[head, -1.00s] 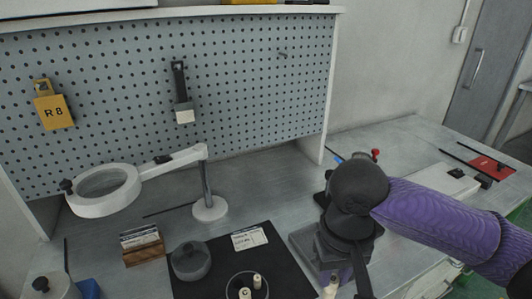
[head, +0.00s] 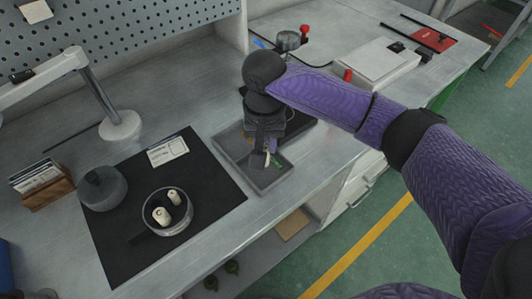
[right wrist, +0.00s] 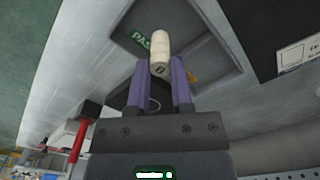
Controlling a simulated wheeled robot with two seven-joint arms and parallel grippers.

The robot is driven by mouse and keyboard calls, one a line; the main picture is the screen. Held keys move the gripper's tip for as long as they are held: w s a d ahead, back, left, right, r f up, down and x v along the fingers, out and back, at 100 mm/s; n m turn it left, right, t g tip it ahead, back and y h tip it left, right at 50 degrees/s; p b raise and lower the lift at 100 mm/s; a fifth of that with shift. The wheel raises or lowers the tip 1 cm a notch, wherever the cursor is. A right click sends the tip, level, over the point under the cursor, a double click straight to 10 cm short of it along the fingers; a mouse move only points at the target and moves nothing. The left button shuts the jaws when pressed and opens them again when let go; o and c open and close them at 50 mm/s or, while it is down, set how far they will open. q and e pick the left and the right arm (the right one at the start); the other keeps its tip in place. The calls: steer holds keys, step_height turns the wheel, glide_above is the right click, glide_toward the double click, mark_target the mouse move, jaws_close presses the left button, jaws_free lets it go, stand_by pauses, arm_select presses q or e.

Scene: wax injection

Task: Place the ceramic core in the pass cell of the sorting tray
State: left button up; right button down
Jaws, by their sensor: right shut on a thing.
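My right gripper (head: 263,158) is over the grey sorting tray (head: 234,160), pointing down. It is shut on a pale, rounded ceramic core (right wrist: 160,48), which stands out past the purple fingers (right wrist: 165,82) in the right wrist view. Green PASS lettering (right wrist: 142,40) shows on the tray floor beside the core's tip. In the head view the green mark (head: 279,166) is just right of the fingertips. The core appears above the pass cell; I cannot tell whether it touches the floor. My left gripper is not in view.
A round dish (head: 183,226) with two pale cores (head: 161,215) sits on a black mat (head: 125,245), left of the tray. A grey lidded pot (head: 103,188), a card holder (head: 46,190) and a magnifier lamp stand farther left. The table's front edge is close to the tray.

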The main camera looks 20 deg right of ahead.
step_height(320, 180, down, 2)
steer(key=shift+f+b, duration=0.2)
steer(key=shift+b, duration=0.1)
steer(key=shift+r, duration=0.15)
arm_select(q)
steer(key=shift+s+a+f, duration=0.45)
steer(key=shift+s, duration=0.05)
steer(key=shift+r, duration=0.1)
arm_select(e)
steer(key=c, duration=0.5)
jaws_free()
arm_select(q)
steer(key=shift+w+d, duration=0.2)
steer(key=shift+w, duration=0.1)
